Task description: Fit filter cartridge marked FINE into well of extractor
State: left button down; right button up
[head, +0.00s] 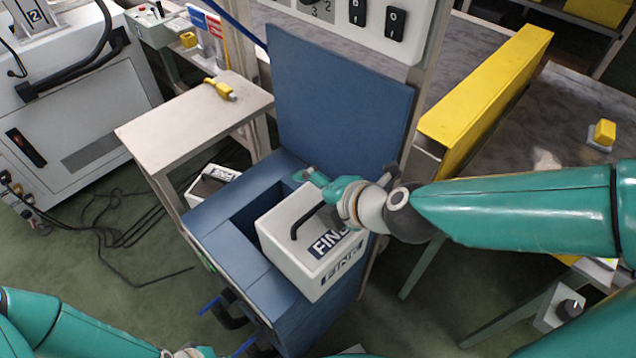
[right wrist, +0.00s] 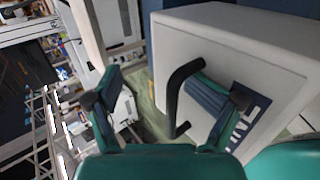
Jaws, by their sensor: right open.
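The white FINE cartridge (head: 282,238) has a black handle and dark FINE labels. It is at the blue extractor's (head: 224,245) square well, turned askew and covering its right front part. I cannot tell whether it rests on the rim or sits partly inside. My right gripper (head: 318,182) is open at the cartridge's handle side. In the right wrist view its fingers (right wrist: 152,84) are spread, with the handle (right wrist: 174,98) between them, close to the right finger. The cartridge (right wrist: 245,45) fills the upper right there. My left gripper is barely in view at the bottom edge.
A second white box (head: 208,184) with a black handle stands behind the extractor's left side, its label unreadable. A small table (head: 160,135) holds a yellow connector (head: 220,89). A blue upright panel (head: 340,100) rises behind the well. A yellow barrier (head: 485,90) borders the right-hand table.

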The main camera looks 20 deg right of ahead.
jog(key=shift+d+r+t, duration=0.15)
jog(key=shift+r, duration=0.65)
jog(key=shift+d+r+t, duration=0.15)
jog(key=shift+r, duration=0.6)
grip_shut()
jog(key=c, duration=1.9)
grip_release()
